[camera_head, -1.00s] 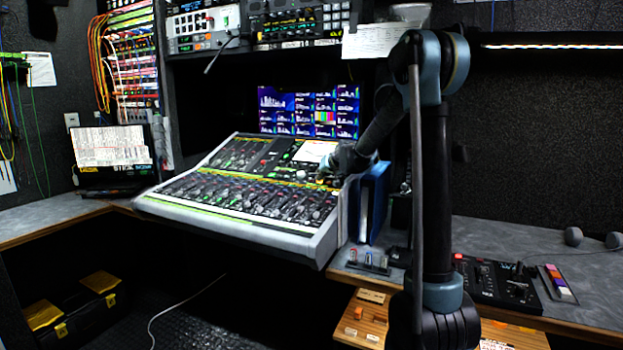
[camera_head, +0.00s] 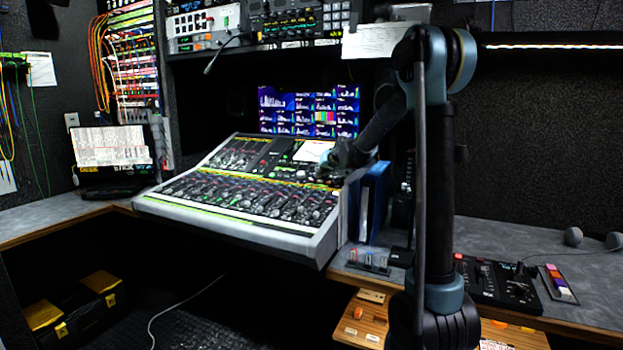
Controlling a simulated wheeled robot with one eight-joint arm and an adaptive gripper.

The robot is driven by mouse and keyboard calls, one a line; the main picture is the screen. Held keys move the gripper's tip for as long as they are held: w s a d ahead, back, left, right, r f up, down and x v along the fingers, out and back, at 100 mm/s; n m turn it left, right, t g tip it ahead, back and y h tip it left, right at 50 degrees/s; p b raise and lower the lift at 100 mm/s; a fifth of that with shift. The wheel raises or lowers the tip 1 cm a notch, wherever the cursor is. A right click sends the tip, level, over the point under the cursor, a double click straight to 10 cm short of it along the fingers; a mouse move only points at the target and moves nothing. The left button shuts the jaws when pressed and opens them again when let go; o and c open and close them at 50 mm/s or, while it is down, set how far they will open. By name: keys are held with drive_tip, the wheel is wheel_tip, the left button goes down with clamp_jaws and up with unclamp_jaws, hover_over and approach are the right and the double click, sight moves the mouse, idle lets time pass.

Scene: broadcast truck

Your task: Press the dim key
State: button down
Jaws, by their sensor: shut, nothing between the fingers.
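The mixing console (camera_head: 245,209) stands tilted on the desk, with rows of faders and lit keys. The dim key is too small to tell apart from the other keys. My gripper (camera_head: 329,172) is over the console's upper right part, just below the small bright screen (camera_head: 313,151). It is small and dark in this view. The fingers look closed and hold nothing I can see. Whether they touch the console's surface cannot be told. The gripper hides some keys under it.
Blue binders (camera_head: 373,205) stand upright just right of the console, close to my arm. A monitor (camera_head: 309,111) is behind the console. A small control panel (camera_head: 497,282) lies on the right desk. A laptop (camera_head: 111,152) is at the left.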

drive_tip(key=shift+s+a+r, duration=0.15)
drive_tip(key=shift+s+r, duration=0.2)
drive_tip(key=shift+r, duration=0.55)
drive_tip(key=shift+s+a+r, duration=0.1)
drive_tip(key=shift+s+r, duration=0.3)
drive_tip(key=shift+r, duration=0.55)
drive_tip(key=shift+s+a+r, duration=0.15)
drive_tip(key=shift+s+r, duration=0.2)
drive_tip(key=shift+r, duration=0.55)
